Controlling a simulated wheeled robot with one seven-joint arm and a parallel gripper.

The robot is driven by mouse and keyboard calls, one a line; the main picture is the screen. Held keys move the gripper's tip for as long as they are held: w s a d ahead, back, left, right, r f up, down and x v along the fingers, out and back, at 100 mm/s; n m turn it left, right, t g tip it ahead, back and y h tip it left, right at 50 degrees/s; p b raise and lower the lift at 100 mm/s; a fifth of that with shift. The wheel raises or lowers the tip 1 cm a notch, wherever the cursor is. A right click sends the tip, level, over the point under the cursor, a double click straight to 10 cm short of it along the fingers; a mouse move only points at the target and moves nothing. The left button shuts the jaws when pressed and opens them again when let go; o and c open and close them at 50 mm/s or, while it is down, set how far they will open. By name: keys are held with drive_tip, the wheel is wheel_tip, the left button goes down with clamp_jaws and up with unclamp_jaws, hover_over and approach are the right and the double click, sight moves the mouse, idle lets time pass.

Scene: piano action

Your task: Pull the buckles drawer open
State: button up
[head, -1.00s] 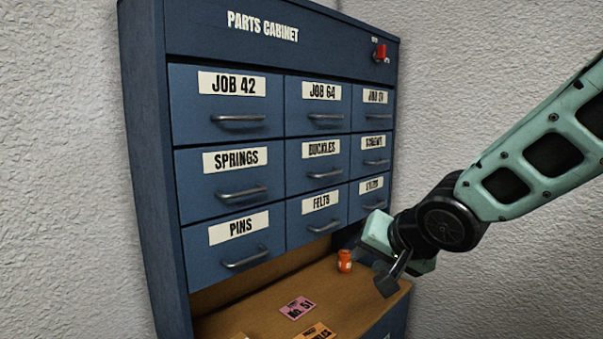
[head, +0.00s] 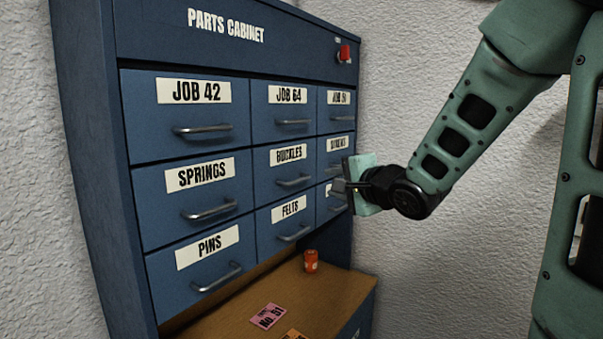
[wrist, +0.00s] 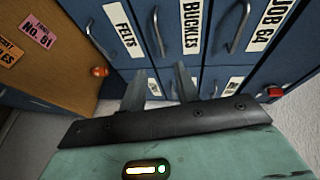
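The buckles drawer (head: 284,169) is the middle drawer of the blue parts cabinet and is shut. Its white BUCKLES label and grey bar handle (head: 293,181) face me. The drawer also shows in the wrist view (wrist: 205,50), with its handle (wrist: 240,28) at the top. My gripper (head: 340,186) is in front of the right column of drawers, to the right of the buckles handle and apart from it. In the wrist view my gripper (wrist: 163,78) has its two fingers spread with nothing between them. It partly hides the right column in the head view.
Shut drawers surround it, among them FELTS (head: 289,222), JOB 64 (head: 286,107) and SPRINGS (head: 201,186). An orange jar (head: 311,261) and a pink card (head: 268,316) lie on the wooden shelf (head: 320,288) below. A red switch (head: 344,53) is at the cabinet's upper right.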

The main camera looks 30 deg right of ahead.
sight(301, 180)
drive_tip(key=w+f+p, duration=0.1)
drive_tip(key=w+p, duration=0.1)
drive_tip(key=w, duration=0.2)
drive_tip(key=w+p, duration=0.2)
drive_tip(key=w, duration=0.3)
drive_tip(key=w+f+p, duration=0.1)
drive_tip(key=w+p, duration=0.1)
drive_tip(key=w, duration=0.2)
drive_tip(key=shift+w+d+f, duration=0.35)
clamp_jaws()
